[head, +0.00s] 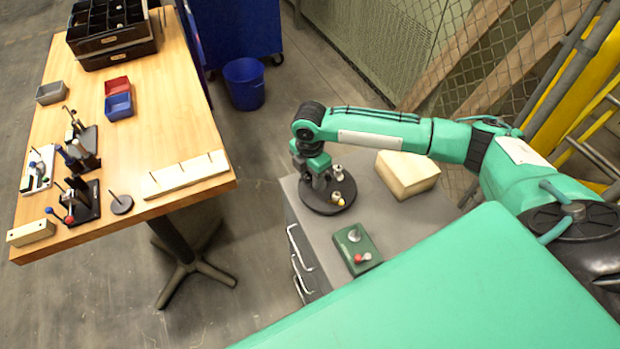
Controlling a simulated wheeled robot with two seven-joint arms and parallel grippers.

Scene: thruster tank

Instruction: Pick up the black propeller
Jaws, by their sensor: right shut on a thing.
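My right gripper (319,186) points down over a dark round tray (313,206) on the grey cabinet top. It is shut on a small dark thing at the tray, taken as the black propeller; fingers and the dark background hide most of it, and its shape is not clear. I cannot tell whether it is clear of the tray. Two small pale and brass-coloured pieces stand on the tray just right of the fingers, the far piece (337,172) and the near piece (337,197). My left gripper is out of view.
A green box (352,240) with a red knob sits in front of the tray. A pale wooden block (407,174) lies to its right. A wooden table (150,135) with bins, fixtures and a pegged board stands left. A mesh fence (500,70) rises behind.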

